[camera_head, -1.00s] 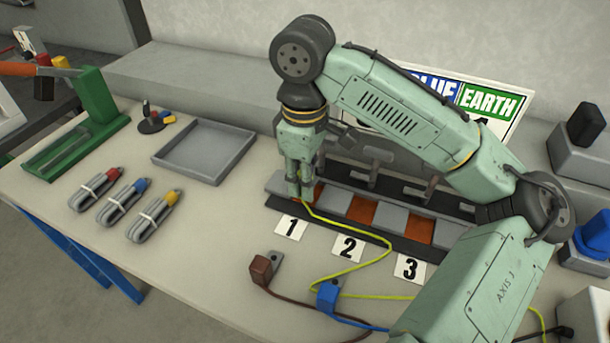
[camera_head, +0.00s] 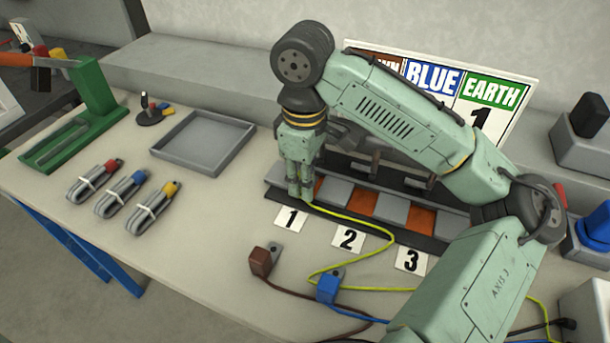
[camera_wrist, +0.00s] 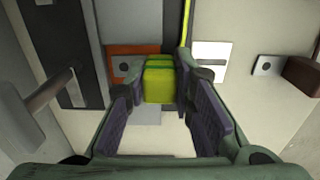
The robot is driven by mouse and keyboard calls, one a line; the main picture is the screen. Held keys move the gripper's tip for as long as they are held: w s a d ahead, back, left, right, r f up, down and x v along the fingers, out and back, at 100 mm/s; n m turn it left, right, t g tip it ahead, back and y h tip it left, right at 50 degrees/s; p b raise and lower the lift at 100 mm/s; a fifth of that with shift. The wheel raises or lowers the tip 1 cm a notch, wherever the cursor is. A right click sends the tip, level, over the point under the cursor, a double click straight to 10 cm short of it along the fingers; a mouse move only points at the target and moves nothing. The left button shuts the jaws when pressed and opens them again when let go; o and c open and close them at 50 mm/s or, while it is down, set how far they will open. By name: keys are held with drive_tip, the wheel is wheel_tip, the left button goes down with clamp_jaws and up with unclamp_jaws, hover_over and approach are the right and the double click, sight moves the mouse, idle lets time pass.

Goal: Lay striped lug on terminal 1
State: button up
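The striped yellow-green lug (camera_wrist: 158,84) is between the finger pads of my gripper (camera_wrist: 160,92) in the wrist view. The fingers are closed against its sides. A grey tongue with a hole (camera_wrist: 123,66), apparently the lug's, shows over the orange plate of terminal 1 (camera_wrist: 150,49). I cannot tell whether it touches the plate. In the head view my gripper (camera_head: 301,193) points down at the left end of the terminal row, behind number card 1 (camera_head: 290,219). There the fingers hide the lug. Its yellow-green cable (camera_head: 352,222) trails right.
The brown lug (camera_head: 262,261) and blue lug (camera_head: 328,287) lie in front of the row. Clamp levers stand behind it; one grey lever (camera_wrist: 45,92) is near my gripper. A grey tray (camera_head: 203,145) is at left. A colour sign (camera_head: 440,85) stands behind.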

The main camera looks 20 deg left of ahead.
drive_tip(key=o, duration=0.5)
drive_tip(key=shift+r, duration=0.1)
wheel_tip(320, 180, up, 12)
drive_tip(key=shift+f, duration=0.1)
idle(0.4)
idle(0.4)
